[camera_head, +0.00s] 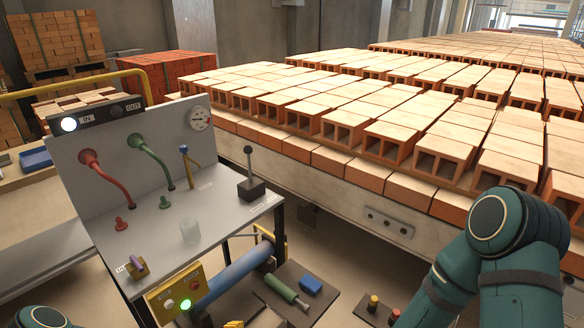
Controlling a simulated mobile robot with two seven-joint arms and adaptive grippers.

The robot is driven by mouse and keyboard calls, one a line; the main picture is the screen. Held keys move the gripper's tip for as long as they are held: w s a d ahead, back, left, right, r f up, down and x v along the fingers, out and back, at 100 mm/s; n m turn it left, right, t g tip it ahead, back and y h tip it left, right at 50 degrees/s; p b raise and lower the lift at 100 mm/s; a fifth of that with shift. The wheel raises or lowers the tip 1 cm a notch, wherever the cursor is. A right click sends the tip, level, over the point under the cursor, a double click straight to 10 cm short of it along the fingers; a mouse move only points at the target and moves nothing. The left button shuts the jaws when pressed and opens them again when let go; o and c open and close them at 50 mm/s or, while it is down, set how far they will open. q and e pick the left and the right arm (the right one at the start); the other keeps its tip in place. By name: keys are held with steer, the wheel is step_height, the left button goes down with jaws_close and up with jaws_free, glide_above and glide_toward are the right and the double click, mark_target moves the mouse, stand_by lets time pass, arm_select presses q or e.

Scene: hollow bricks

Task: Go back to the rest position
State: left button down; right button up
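A teal link of my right arm (505,235) rises at the right edge of the head view, bent at a rounded joint, in front of the hollow bricks. Its gripper is outside the frame. Only a small teal part of my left arm (40,318) shows in the bottom left corner. Its gripper is outside the frame too. I see no fingers, so what either gripper holds is hidden.
Rows of hollow bricks (445,155) fill the right. A low board (268,297) holds a green-handled tool and a blue block.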

arm_select(q)
steer(key=s+d+r+m+g, duration=0.2)
steer(key=s+m+g, duration=0.4)
steer(key=s+m, duration=0.1)
steer(key=s+d+r+m+g, duration=0.1)
steer(key=s+d+m+g, duration=0.2)
steer(key=s+m+g, duration=0.2)
steer(key=s+m, duration=0.3)
steer(key=m, duration=0.2)
steer(key=shift+s+d+r+g+y, duration=0.25)
steer(key=shift+d+r+g+y, duration=0.05)
steer(key=shift+r+g, duration=0.1)
stand_by(0.6)
